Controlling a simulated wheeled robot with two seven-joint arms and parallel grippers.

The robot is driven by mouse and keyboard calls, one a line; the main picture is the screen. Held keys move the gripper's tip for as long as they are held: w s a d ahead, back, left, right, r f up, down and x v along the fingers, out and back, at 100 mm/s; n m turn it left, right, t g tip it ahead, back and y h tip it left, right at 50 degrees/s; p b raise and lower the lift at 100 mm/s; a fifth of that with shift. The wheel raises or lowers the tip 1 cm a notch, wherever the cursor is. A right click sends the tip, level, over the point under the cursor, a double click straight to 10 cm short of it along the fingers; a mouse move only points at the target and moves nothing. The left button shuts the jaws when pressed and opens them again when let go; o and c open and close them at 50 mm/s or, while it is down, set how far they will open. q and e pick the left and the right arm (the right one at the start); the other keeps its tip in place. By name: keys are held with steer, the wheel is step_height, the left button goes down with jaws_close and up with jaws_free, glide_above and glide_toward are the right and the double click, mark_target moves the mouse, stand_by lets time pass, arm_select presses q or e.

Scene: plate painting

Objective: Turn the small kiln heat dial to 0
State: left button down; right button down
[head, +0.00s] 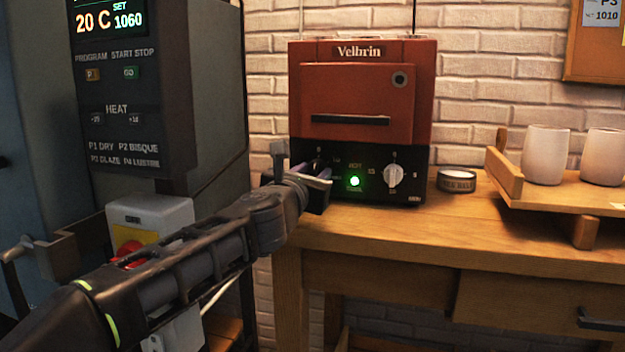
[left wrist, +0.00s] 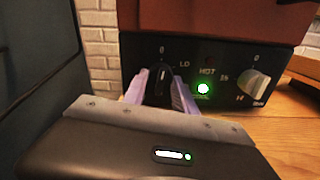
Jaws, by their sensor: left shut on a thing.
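The small kiln (head: 365,95) is a red box marked Velbrin with a black control panel, at the back of the wooden bench. Its left dial (left wrist: 161,85) is dark and sits under a printed 0, with LO to its upper right. My left gripper (head: 318,177) reaches the panel from the left and is shut on this dial. In the left wrist view, its pale purple fingers (left wrist: 161,97) stand on either side of the dial. My right gripper is not in view.
A white dial (head: 393,176) is on the panel's right. A green light (head: 355,181) glows between the dials. A small round tin (head: 457,180) stands right of the kiln. White cups (head: 546,155) stand on a wooden tray (head: 505,175). A large grey kiln controller (head: 115,100) stands at left.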

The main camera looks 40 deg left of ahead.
arm_select(q)
steer(key=shift+n, duration=1)
steer(key=c, duration=1)
jaws_free()
steer(key=p+v, duration=0.1)
steer(key=v, duration=0.6)
steer(key=shift+r, duration=0.1)
steer(key=shift+s+d, duration=0.2)
steer(key=shift+s, duration=0.2)
